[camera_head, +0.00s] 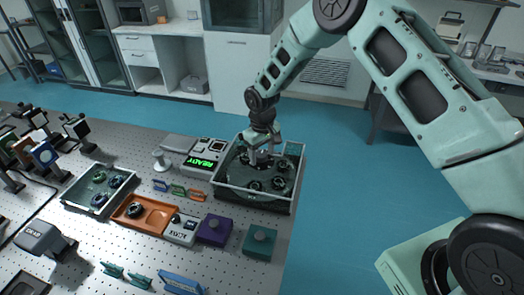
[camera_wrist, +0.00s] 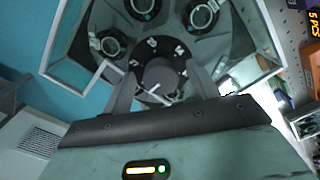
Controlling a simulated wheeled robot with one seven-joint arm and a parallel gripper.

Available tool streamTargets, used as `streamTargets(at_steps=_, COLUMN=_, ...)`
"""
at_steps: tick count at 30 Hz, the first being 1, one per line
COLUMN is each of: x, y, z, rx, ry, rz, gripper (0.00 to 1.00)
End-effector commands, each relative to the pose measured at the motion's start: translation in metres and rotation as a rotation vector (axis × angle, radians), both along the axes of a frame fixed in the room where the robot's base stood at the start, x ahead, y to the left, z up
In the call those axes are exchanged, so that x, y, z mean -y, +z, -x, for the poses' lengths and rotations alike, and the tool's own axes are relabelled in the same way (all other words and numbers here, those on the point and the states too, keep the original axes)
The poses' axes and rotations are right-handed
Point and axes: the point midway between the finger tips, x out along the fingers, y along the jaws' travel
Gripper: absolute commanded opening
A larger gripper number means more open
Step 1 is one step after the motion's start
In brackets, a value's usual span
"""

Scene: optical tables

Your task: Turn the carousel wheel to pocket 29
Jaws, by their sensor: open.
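The carousel (camera_head: 228,189) is a dark square box with clear walls at the table's right edge. Inside it, the wheel (camera_wrist: 113,17) carries several round optics in pockets. Its dark central hub (camera_wrist: 162,73) has pale marks around the rim; I cannot read pocket 29 among them. My gripper (camera_head: 262,157) reaches down into the box from above. In the wrist view its open fingers (camera_wrist: 163,80) lie on either side of the hub. I cannot tell whether they touch it. Part of the wheel is hidden behind my gripper.
An orange tray (camera_head: 160,222), a purple block (camera_head: 214,230), a teal block (camera_head: 260,243) and a clear-walled box (camera_head: 88,208) stand nearby. Open floor lies right of the table.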

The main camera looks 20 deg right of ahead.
Motion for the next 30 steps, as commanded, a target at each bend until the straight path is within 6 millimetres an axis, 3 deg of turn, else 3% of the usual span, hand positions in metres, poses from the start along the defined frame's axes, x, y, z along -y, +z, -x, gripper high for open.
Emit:
streamTargets(at_steps=10, x=-0.0002, y=-0.0039, z=-0.0001, rx=0.001, ry=0.000, rz=0.000, gripper=0.59)
streamTargets(at_steps=15, x=-0.0001, y=-0.0037, z=-0.0001, rx=0.000, ry=0.000, rz=0.000, gripper=0.12)
streamTargets(at_steps=17, x=-0.0001, y=-0.0036, z=-0.0001, rx=0.000, ry=0.000, rz=0.000, gripper=0.00)
streamTargets(at_steps=30, x=-0.0005, y=-0.0042, z=-0.0002, rx=0.001, ry=-0.055, rz=0.000, gripper=0.00)
